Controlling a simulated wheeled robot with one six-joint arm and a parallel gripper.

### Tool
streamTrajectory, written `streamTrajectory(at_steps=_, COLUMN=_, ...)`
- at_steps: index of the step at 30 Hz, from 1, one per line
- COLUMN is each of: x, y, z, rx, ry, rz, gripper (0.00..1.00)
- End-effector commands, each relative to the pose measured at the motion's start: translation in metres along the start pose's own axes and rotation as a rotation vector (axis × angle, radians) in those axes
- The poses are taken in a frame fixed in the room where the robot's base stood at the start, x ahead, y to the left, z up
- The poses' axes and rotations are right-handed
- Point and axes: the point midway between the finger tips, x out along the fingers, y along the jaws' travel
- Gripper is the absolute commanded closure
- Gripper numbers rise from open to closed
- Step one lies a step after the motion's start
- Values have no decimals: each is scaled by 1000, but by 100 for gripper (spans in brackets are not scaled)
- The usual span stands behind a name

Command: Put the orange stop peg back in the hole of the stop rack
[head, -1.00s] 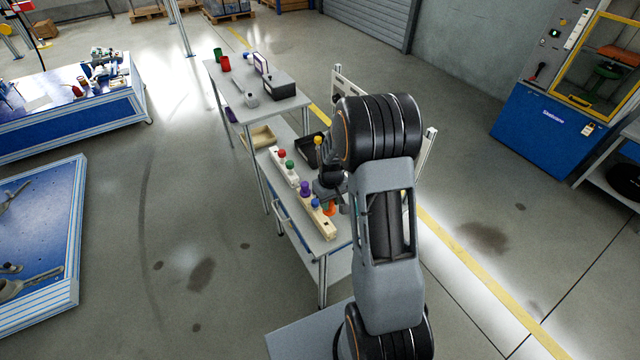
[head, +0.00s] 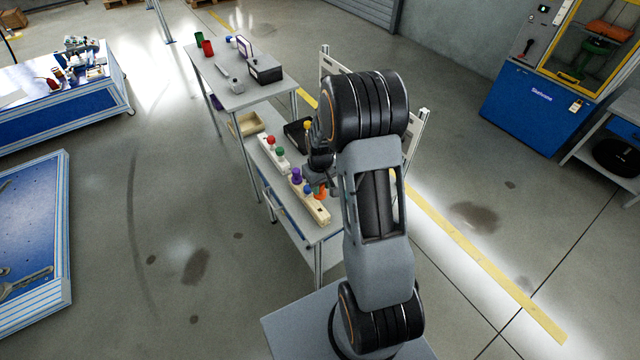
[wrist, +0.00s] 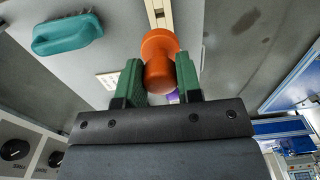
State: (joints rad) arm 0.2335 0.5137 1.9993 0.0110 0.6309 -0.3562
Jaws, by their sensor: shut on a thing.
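The orange stop peg (wrist: 159,62) is between the green fingers of my gripper (wrist: 158,85) in the wrist view, and the fingers are shut on it. In the head view the peg (head: 320,192) shows as a small orange patch beside the rack, close to the blue peg. The stop rack (head: 318,213) is a pale wooden bar on the bench, with a purple peg (head: 296,175) and a blue peg (head: 308,189) standing in it. My arm partly hides the area right of the rack.
A white strip with red and green knobs (head: 267,150) lies behind the rack on the bench. A wooden tray (head: 246,123) and a dark bin (head: 297,134) stand farther back. The floor left of the bench is clear.

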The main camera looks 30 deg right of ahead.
Motion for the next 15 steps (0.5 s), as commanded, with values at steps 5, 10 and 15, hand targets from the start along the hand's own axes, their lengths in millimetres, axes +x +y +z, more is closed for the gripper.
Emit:
streamTrajectory(at_steps=5, x=18, y=0, z=0, rx=0, ry=0, rz=0, gripper=88)
streamTrajectory(at_steps=10, x=34, y=0, z=0, rx=0, ry=0, rz=0, gripper=88)
streamTrajectory(at_steps=15, x=45, y=0, z=0, rx=0, ry=-1, rz=0, gripper=88)
